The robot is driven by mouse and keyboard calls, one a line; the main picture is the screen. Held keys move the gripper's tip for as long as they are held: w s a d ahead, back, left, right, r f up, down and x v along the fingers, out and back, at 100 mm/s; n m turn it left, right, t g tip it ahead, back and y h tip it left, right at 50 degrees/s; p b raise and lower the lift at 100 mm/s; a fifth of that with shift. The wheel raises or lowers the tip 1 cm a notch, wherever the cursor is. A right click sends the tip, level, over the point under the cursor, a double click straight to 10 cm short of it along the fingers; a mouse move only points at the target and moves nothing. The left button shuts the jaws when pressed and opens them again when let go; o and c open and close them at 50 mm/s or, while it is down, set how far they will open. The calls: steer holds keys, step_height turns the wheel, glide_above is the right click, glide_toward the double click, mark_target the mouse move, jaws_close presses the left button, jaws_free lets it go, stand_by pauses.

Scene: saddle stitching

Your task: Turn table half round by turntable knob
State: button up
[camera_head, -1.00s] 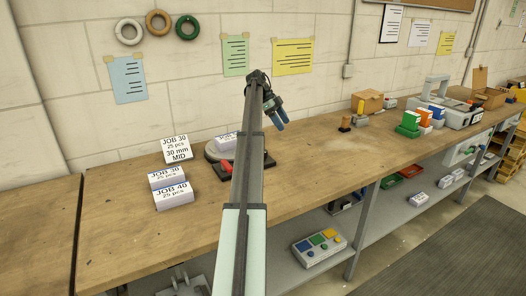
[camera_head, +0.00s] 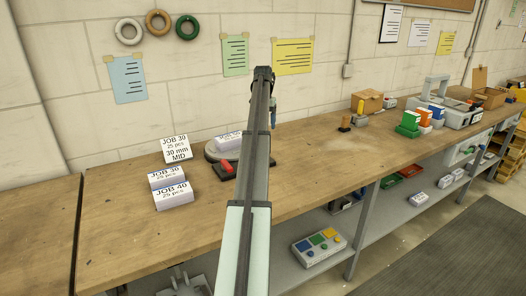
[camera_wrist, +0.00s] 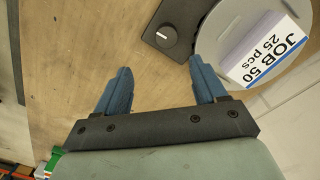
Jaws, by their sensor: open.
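The turntable, a grey round disc, shows in the wrist view (camera_wrist: 236,22) at upper right and in the head view (camera_head: 211,154), partly behind my arm. A white stack marked JOB 50 lies on it (camera_wrist: 262,52). The turntable knob (camera_wrist: 167,36) is round and dark with a white mark, on a dark base beside the disc. My gripper (camera_wrist: 160,70) is open and empty, its blue fingers apart. In the wrist view the knob appears just beyond the fingertips, between their lines, not touched. In the head view my arm mostly hides the gripper.
A wooden-handled stamp (camera_head: 345,122) and boxes stand farther right. The wall is behind.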

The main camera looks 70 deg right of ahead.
steer(key=f+n, duration=0.2)
steer(key=f, duration=0.2)
steer(key=f+n, duration=0.2)
steer(key=f, duration=0.3)
steer(key=f+n, duration=0.3)
steer(key=f, duration=0.1)
steer(key=shift+w+d+f, duration=0.1)
steer(key=shift+w+f, duration=0.25)
steer(key=shift+f, duration=0.05)
steer(key=c, duration=1.1)
